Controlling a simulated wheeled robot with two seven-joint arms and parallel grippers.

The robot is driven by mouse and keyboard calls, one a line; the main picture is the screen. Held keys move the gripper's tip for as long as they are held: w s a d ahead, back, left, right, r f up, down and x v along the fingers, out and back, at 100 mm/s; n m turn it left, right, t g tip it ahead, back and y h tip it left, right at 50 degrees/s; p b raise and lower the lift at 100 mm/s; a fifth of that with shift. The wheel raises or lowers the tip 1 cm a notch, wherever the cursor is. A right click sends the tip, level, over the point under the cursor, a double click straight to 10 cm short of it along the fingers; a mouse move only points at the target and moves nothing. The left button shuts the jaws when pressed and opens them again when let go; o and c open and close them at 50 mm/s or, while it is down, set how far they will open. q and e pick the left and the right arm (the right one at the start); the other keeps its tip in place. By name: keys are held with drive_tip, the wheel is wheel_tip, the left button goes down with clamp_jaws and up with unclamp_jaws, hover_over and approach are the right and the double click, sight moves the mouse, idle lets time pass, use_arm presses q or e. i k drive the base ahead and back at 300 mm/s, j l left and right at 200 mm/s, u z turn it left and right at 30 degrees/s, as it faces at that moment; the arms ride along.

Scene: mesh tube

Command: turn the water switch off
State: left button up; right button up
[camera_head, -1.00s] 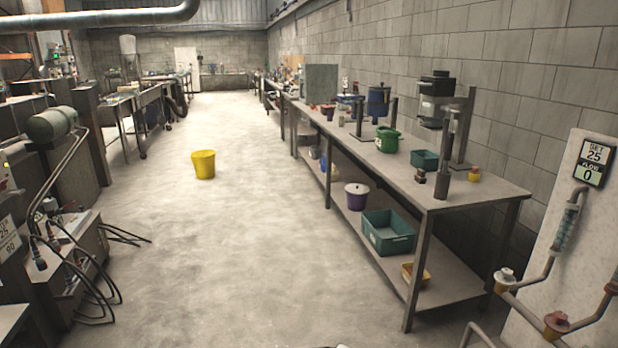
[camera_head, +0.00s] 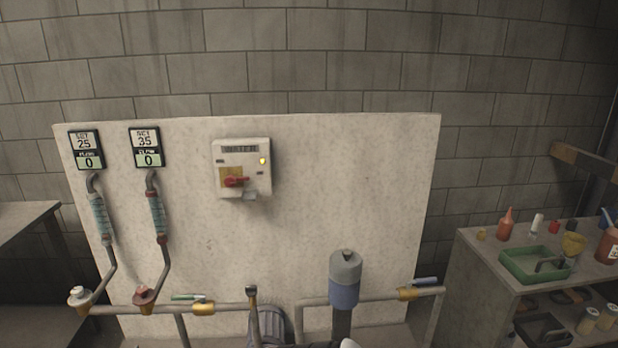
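The water switch (camera_head: 241,168) is a white box on the pale panel (camera_head: 340,200), left of the panel's middle. Its label strip across the top seems to read "WATER". A red handle (camera_head: 235,182) sits over a yellow plate on its lower left and lies roughly sideways. A small yellow lamp (camera_head: 262,161) glows at its right. Neither of my grippers shows in the head view.
Two displays, set 25 (camera_head: 87,150) and set 35 (camera_head: 147,147), both show flow 0 above mesh tubes (camera_head: 157,215). Pipes with valves (camera_head: 203,308) and a grey-blue cylinder (camera_head: 345,279) stand low in front. A cluttered bench (camera_head: 485,257) is at right.

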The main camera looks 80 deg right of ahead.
sight(230, 180)
drive_tip(key=z, duration=2.2)
